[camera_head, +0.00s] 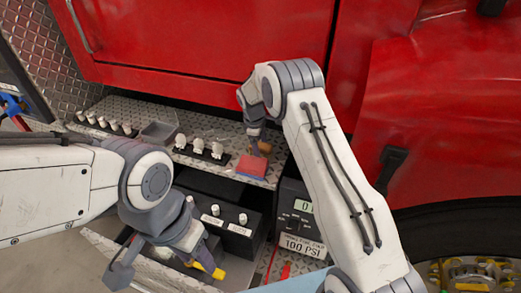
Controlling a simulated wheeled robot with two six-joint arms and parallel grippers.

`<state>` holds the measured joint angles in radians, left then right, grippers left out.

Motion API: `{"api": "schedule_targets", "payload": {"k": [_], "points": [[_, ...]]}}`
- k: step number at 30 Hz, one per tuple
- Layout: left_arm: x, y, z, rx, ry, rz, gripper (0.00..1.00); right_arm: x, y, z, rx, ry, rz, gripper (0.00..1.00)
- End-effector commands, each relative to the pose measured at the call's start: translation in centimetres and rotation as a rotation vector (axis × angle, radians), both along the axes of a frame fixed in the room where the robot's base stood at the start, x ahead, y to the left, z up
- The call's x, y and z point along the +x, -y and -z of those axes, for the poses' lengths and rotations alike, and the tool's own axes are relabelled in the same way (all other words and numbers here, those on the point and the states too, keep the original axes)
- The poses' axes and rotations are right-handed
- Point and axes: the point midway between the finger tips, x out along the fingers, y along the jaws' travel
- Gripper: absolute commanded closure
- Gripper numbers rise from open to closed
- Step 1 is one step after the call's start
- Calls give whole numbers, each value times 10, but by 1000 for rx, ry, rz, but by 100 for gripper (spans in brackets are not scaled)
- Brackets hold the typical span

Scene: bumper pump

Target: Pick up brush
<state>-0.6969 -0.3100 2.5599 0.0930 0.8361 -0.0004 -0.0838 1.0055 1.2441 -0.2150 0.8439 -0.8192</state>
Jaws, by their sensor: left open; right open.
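A small red block (252,168) with a brown, wooden-looking piece (265,147) just behind it lies on the diamond-plate bumper shelf. This looks like the brush, but its bristles cannot be made out. My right gripper (258,141) is open and points down over the shelf, right at the brown piece. My arm partly hides the spot, and I cannot tell whether the fingers touch it. My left gripper (165,266) is open, lower left, over the front of the bumper. A yellow piece (208,268) shows beside its right finger.
Several white-topped knobs (200,148) stand in a black strip left of the red block, with another row (103,124) further left. A grey tray (159,133) sits between them. A black box (225,225) and a gauge panel (300,215) are below. Red truck bodywork (210,40) closes off the back.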

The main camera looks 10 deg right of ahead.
Motion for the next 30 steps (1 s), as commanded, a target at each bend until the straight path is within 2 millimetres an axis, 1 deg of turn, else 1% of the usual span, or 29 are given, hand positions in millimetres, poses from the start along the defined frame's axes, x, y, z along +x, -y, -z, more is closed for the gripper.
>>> {"api": "schedule_targets", "payload": {"k": [8, 9, 11, 12, 14, 15, 16, 25, 29, 30], "points": [[0, 0, 0, 0, 0, 0, 50, 0, 0, 1, 0, 0, 0, 11], [0, 0, 0, 0, 0, 0, 50, 0, 0, 1, 0, 0, 0, 15], [0, 0, 0, 0, 0, 0, 50, 0, 0, 1, 0, 0, 0, 38], [0, 0, 0, 0, 0, 0, 50, 0, 0, 1, 0, 0, 0, 54], [0, 0, 0, 0, 0, 0, 50, 0, 0, 1, 0, 0, 0, 76], [0, 0, 0, 0, 0, 0, 50, 0, 0, 1, 0, 0, 0, 92], [0, 0, 0, 0, 0, 0, 50, 0, 0, 1, 0, 0, 0, 100], [0, 0, 0, 0, 0, 0, 50, 0, 0, 0, -1, 1, 0, 100], [0, 0, -1, 0, 0, 0, 50, 0, 0, -6, 0, 1, 0, 100], [0, 0, 2, 0, 0, 0, 50, 1, 0, -9, 0, 2, 0, 100]]}}
